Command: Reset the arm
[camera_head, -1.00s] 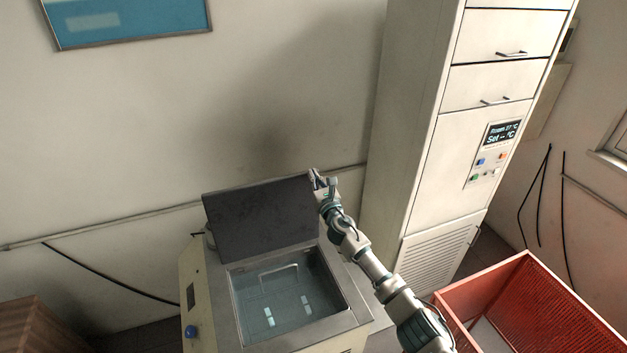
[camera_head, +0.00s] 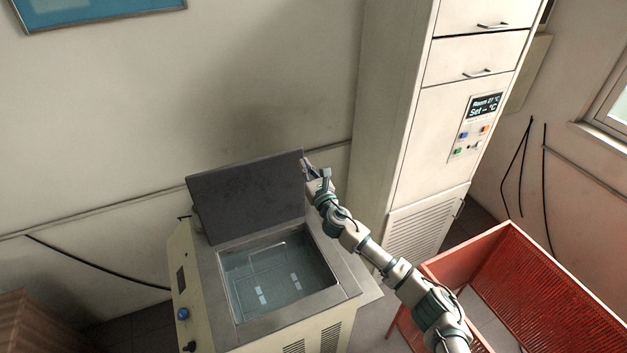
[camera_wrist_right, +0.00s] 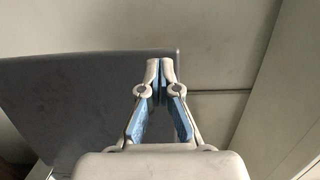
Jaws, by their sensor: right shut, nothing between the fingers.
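My right arm reaches in from the lower right of the head view. Its gripper (camera_head: 306,165) is beside the upper right edge of the raised dark lid (camera_head: 245,195) of a water bath (camera_head: 290,320). In the right wrist view my gripper (camera_wrist_right: 160,68) has its fingertips together with nothing between them. The lid (camera_wrist_right: 75,95) fills the left and middle behind it; I cannot tell whether they touch. The bath is open, with clear water and two small pale pieces (camera_head: 262,296) inside. My left gripper is not in view.
A tall white cabinet (camera_head: 375,130) with drawers and a control panel (camera_head: 475,130) stands to the right of the bath. A red crate-like bin (camera_head: 540,290) is at the lower right, close to my arm. A brown box (camera_head: 30,320) is at the lower left.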

